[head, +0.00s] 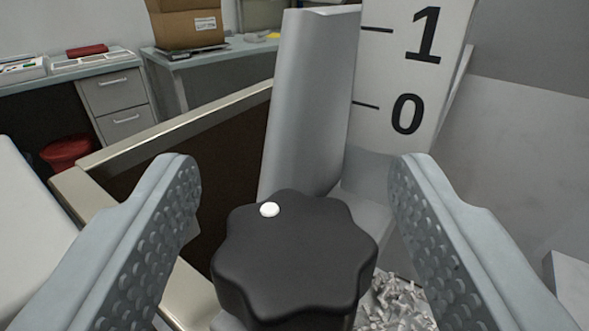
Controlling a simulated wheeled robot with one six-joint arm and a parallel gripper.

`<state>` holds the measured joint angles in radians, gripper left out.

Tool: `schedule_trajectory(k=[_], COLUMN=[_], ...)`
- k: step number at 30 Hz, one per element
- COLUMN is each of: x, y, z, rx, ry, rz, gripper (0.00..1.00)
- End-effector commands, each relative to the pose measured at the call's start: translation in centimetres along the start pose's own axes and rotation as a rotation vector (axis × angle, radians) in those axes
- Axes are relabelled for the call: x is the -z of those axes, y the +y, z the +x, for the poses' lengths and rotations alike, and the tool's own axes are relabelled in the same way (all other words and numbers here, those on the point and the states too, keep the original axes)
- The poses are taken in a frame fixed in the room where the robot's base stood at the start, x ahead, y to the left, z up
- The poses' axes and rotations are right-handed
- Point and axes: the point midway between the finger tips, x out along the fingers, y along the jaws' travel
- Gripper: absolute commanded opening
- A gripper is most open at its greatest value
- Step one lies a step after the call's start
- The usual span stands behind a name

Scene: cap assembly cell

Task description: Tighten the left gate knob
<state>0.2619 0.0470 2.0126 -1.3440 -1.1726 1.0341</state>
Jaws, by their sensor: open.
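A black lobed knob (293,262) with a white dot near its far left edge is at the bottom middle of the head view. I cannot tell from this view alone whether it is the left gate knob. My gripper (293,165) is open, with one grey studded finger on each side of the knob. Gaps show between both fingers and the knob, so they do not touch it. A grey upright gate piece (312,100) stands just behind the knob. The knob's lower part is cut off by the frame edge.
A white scale plate (385,80) marked 0 and 1 stands behind the gate piece. Small light pieces (395,303) lie in a heap at the lower right. A beige-edged panel (185,128) runs to the left. Desks, a cardboard box (186,22) and a red bin (66,152) stand farther back.

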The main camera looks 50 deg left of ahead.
Motion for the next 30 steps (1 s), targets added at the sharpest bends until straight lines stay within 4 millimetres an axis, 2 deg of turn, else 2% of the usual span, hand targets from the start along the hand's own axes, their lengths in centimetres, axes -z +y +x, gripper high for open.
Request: schedule_trajectory(k=[6, 13, 20, 30], x=[-0.01, -0.02, 0.01, 0.09], y=[0.01, 0.00, -0.08, -0.11], z=[0.01, 0.00, 0.06, 0.12], rx=[0.000, 0.000, -0.040, -0.291], ry=[0.000, 0.000, 0.001, 0.002], rz=[0.000, 0.000, -0.001, 0.001], gripper=[0.59, 0.14, 0.14, 0.15])
